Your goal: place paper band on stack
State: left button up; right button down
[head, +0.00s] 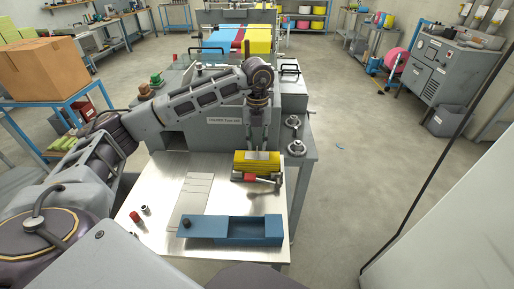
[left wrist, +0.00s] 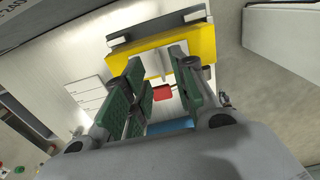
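The yellow stack (head: 257,162) lies on the bright metal worktable, right of its middle. My left gripper (head: 262,147) points down just above it. In the left wrist view the two green-padded fingers (left wrist: 158,85) are apart, with a gap between them. A pale strip (left wrist: 154,64), which looks like the paper band, shows in that gap against the yellow stack (left wrist: 172,45). I cannot tell whether the strip touches the stack or a finger. A pale ruled sheet (head: 194,196) lies flat left of the stack. My right gripper is not in view.
A red-and-black tool (head: 262,178) lies close in front of the stack. A blue tray (head: 230,230) sits at the table's front. Small red and dark pieces (head: 136,217) stand at the left. A grey machine (head: 210,130) stands behind the stack.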

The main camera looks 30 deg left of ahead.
pick_arm(q)
notch_tip(320, 180, up, 8)
dwell(0.5)
dwell(0.5)
dwell(0.5)
